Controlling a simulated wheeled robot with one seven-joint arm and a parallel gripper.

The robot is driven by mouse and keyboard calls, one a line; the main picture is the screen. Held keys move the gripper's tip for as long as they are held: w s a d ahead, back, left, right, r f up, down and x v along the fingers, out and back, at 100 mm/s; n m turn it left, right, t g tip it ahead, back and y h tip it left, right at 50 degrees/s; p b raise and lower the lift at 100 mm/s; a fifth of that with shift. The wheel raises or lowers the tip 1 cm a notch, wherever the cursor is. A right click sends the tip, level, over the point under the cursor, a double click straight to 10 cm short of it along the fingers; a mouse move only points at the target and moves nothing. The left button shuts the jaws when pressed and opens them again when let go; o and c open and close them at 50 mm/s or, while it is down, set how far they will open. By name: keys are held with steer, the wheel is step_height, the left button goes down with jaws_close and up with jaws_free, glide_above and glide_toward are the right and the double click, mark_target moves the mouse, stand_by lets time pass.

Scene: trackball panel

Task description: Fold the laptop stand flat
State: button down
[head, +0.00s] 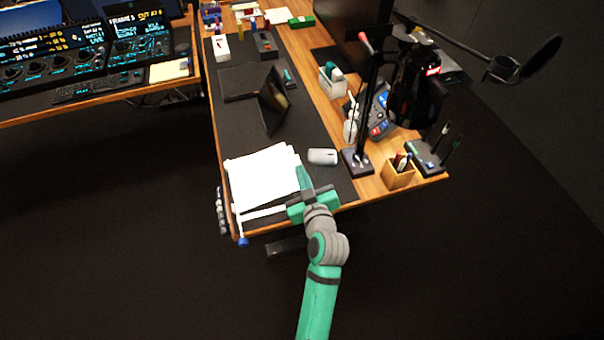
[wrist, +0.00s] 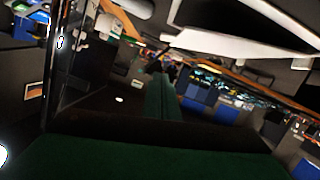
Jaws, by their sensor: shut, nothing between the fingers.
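The likely laptop stand is a dark folding piece on the black desk mat, with a raised panel (head: 272,100) tilted up and a flat dark part (head: 238,83) to its left. I cannot tell whether the two parts are joined. My gripper (head: 303,177) is over the near edge of the desk, by the right side of the white papers, well nearer than the dark panel. Its fingers are shut and empty. The green fingers also show in the wrist view (wrist: 162,98). I cannot make out the stand in the wrist view.
A lamp base (head: 357,162), a wooden pen cup (head: 397,175) and a phone (head: 379,123) stand at the right. The mat (head: 300,128) is bare right of the panel.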

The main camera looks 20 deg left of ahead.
glide_above(297, 161)
steer(key=s, duration=0.3)
steer(key=shift+d+f, duration=0.2)
steer(key=shift+f, duration=0.7)
steer(key=shift+w+d+f, duration=0.1)
steer(key=shift+d+f, duration=0.1)
steer(key=shift+f, duration=0.4)
steer(key=shift+d+f, duration=0.15)
steer(key=shift+f, duration=0.45)
steer(key=shift+w+d+f, duration=0.15)
steer(key=shift+d+f, duration=0.05)
steer(key=shift+f, duration=0.6)
